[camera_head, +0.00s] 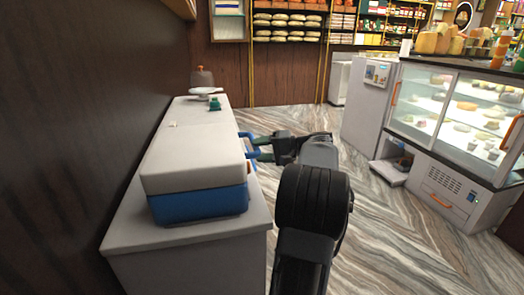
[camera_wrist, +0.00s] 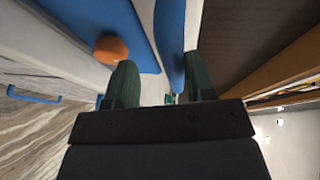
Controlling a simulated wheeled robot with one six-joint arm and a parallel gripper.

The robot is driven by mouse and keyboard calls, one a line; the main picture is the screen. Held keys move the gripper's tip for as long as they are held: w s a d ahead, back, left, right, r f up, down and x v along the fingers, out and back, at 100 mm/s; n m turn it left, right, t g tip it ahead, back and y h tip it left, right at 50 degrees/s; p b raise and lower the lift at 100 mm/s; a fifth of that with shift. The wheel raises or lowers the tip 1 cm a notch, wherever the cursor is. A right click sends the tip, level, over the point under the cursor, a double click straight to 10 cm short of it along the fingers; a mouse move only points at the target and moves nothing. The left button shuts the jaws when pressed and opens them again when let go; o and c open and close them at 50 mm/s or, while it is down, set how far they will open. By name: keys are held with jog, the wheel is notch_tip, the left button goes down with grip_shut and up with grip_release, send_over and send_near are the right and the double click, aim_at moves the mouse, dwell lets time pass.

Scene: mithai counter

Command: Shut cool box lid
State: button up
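The cool box has a blue body (camera_head: 200,205) and a thick white lid (camera_head: 190,160), and stands on a white counter along the left wall. The lid lies flat over the body; I see no clear gap at the near end, but cannot tell whether it is fully shut along the right side. My gripper (camera_head: 263,149) is at the box's right side, beside a blue handle (camera_head: 246,138). In the wrist view its green fingers (camera_wrist: 161,88) are apart, with a blue strip visible beyond the space between them. An orange knob (camera_wrist: 110,49) is close by the left finger.
The counter (camera_head: 180,250) carries a small green object (camera_head: 214,103) and a scale-like item (camera_head: 205,91) behind the box. A glass display case (camera_head: 455,115) stands at right. The marbled floor (camera_head: 400,240) between is clear. A dark wall borders the left.

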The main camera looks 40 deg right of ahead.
dwell(0.5)
jog(key=p+v, duration=0.2)
jog(key=v, duration=1.1)
jog(key=shift+s+d, duration=0.25)
